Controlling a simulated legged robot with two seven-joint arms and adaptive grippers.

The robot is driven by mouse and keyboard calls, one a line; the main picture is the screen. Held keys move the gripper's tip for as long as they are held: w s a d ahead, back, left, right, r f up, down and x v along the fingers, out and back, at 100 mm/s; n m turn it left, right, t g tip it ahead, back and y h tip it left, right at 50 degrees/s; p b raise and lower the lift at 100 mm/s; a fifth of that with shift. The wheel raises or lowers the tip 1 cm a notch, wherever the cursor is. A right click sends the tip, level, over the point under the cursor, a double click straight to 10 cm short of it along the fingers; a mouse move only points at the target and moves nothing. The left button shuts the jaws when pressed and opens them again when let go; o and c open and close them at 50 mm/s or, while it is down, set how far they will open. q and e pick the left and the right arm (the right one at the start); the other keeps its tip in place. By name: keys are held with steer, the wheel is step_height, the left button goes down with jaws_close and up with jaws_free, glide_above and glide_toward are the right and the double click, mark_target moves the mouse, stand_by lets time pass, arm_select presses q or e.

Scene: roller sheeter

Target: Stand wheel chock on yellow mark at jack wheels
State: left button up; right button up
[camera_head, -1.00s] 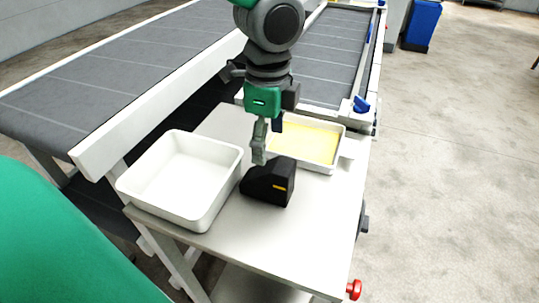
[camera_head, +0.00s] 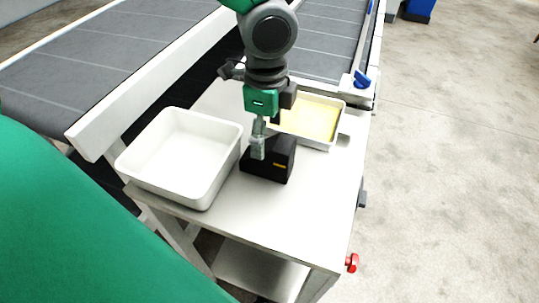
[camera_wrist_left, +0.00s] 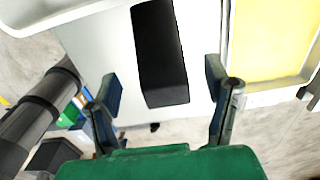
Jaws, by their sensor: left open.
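The wheel chock (camera_head: 281,163) is a black block with a small yellow mark, standing on the steel table top in the head view. It also shows in the left wrist view as a long black block (camera_wrist_left: 160,55). My left gripper (camera_head: 258,152) is open and points down over the chock, one finger covering part of it. In the left wrist view the two fingers of my left gripper (camera_wrist_left: 163,85) lie spread to either side of the chock, with a gap on each side. My right gripper is not in view. The jack wheels and a floor mark are not seen.
A white empty bin (camera_head: 180,160) stands left of the chock. A shallow tray with a yellow inside (camera_head: 312,118) lies behind it. The conveyor (camera_head: 110,60) runs behind the table (camera_head: 270,215). A red knob (camera_head: 352,262) sticks out at the table's right. The floor at right is clear.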

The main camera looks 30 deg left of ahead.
arm_select(q)
steer(key=shift+w+d+f, duration=0.1)
steer(key=shift+d+f, duration=0.1)
steer(key=shift+f, duration=0.4)
steer(key=shift+w+d+f, duration=0.1)
steer(key=shift+d+f, duration=0.05)
steer(key=shift+f, duration=0.4)
step_height(320, 180, down, 4)
steer(key=shift+s+r, duration=0.1)
steer(key=shift+r, duration=0.1)
steer(key=shift+a+f, duration=0.15)
steer(key=shift+f, duration=0.35)
steer(key=shift+d+r, duration=0.1)
steer(key=shift+d, duration=0.1)
jaws_close()
